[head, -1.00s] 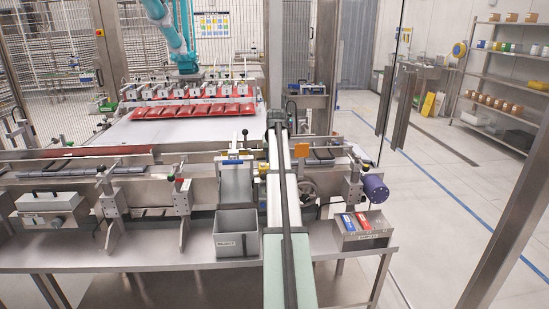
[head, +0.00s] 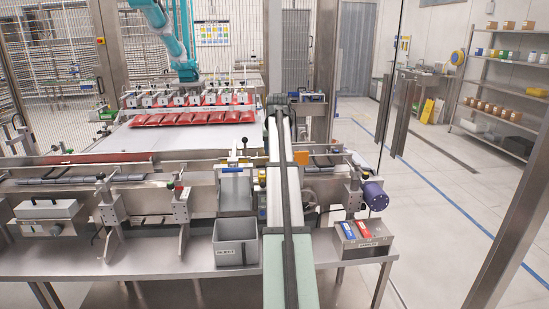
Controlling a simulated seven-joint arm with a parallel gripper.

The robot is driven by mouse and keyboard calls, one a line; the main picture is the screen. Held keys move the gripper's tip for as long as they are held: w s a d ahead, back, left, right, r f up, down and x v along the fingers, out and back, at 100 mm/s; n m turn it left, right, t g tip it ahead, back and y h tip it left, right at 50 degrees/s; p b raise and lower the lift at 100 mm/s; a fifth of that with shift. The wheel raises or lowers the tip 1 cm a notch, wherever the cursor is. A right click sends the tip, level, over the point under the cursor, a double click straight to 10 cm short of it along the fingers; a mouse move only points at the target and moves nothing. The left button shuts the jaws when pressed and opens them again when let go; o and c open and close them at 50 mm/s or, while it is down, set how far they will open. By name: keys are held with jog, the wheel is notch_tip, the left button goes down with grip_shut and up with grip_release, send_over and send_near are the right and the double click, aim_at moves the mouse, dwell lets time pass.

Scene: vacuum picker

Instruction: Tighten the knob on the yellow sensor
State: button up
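A metal box (head: 363,241) with red and blue items and a purple motor (head: 374,194) are at right. The teal picker arm (head: 183,66) stands over red packs (head: 195,116) behind.

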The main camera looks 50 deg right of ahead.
jog(key=shift+v, duration=2)
jog(key=s+a+f+n+g+y, duration=0.2)
jog(key=a+f+y, duration=0.1)
jog(key=a+f, duration=2.05)
jog(key=s+a+f+n+g+y, duration=0.1)
jog(key=s+a+f+y, duration=0.15)
jog(key=a+f, duration=2.05)
jog(key=s+a+f+n+g, duration=0.2)
jog(key=s+a+f, duration=0.3)
jog(key=s+f, duration=0.3)
jog(key=s+a+f+n+g+h, duration=0.1)
jog(key=s+a+f+n+g, duration=0.1)
jog(key=s+a+f, duration=0.3)
jog(key=s+a+f+n+g+h, duration=0.1)
jog(key=s+a+f, duration=0.5)
jog(key=s+f, duration=0.7)
jog(key=s+n+g, duration=0.1)
jog(key=s+g, duration=0.1)
jog(key=s, duration=0.2)
jog(key=shift+s, duration=0.2)
